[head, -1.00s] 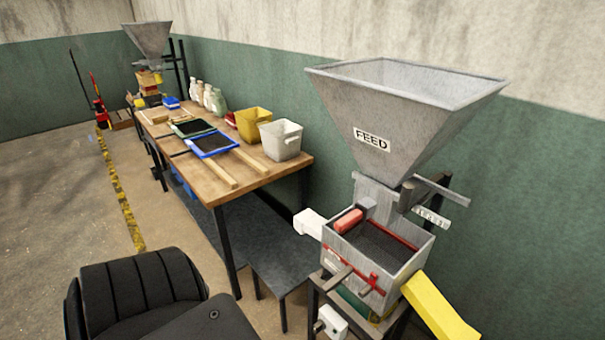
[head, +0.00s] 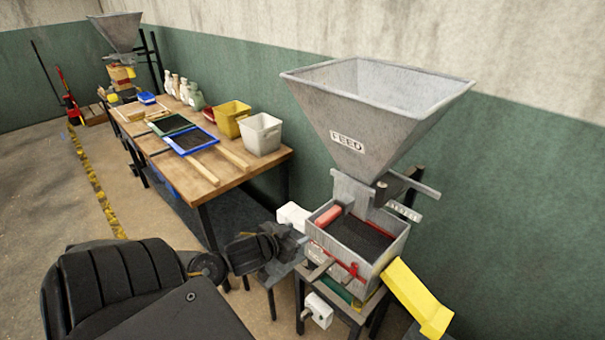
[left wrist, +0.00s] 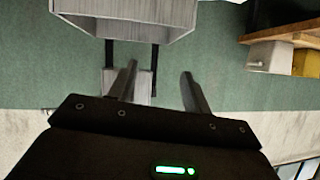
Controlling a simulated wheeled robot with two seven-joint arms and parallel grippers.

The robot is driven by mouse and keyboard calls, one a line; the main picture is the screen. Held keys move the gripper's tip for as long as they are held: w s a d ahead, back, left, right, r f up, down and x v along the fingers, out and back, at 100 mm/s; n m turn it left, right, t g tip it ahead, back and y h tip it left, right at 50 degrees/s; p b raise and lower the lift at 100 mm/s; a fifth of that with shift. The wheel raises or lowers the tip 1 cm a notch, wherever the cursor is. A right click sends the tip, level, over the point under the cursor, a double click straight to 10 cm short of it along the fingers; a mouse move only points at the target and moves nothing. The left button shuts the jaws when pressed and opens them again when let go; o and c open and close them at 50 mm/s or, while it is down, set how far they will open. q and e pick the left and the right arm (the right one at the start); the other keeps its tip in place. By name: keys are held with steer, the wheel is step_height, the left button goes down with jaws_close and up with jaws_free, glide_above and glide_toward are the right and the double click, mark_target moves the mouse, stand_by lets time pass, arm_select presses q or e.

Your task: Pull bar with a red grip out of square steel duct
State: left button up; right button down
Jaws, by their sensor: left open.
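The red grip (head: 328,215) of the bar shows at the left rear of the steel box, close beside the steel duct (head: 350,192) under the FEED hopper. The rest of this bar is hard to make out. My left gripper (head: 286,243) is at the left side of the box, apart from the red grip and lower. In the left wrist view its two fingers (left wrist: 160,85) are spread with nothing between them. That view looks upside down, and I cannot make out the red grip there. My right gripper is not in view.
The FEED hopper (head: 375,105) stands above the steel box (head: 388,246). A yellow chute (head: 418,298) sticks out at right, and a white block (head: 293,215) sits at the box's left. A wooden bench (head: 280,160) with trays and bins runs behind. The floor at left is clear.

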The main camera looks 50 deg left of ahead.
arm_select(q)
steer(key=t+h, duration=0.1)
steer(key=h, duration=0.1)
glide_toward(327, 215)
steer(key=b+x, duration=0.1)
steer(key=b, duration=0.1)
steer(key=b+x, duration=0.1)
steer(key=b, duration=0.1)
steer(key=shift+w+d+f, duration=0.1)
steer(key=shift+w+f, duration=0.15)
steer(key=shift+f, duration=0.2)
steer(key=shift+w+b, duration=0.4)
steer(key=b+x, duration=0.2)
steer(key=shift+b, duration=0.3)
steer(key=p+x, duration=0.1)
steer(key=x, duration=0.3)
steer(key=shift+w+r, duration=0.15)
steer(key=shift+w, duration=0.1)
steer(key=shift+w+f, duration=0.25)
steer(key=shift+w, duration=0.15)
jaws_close()
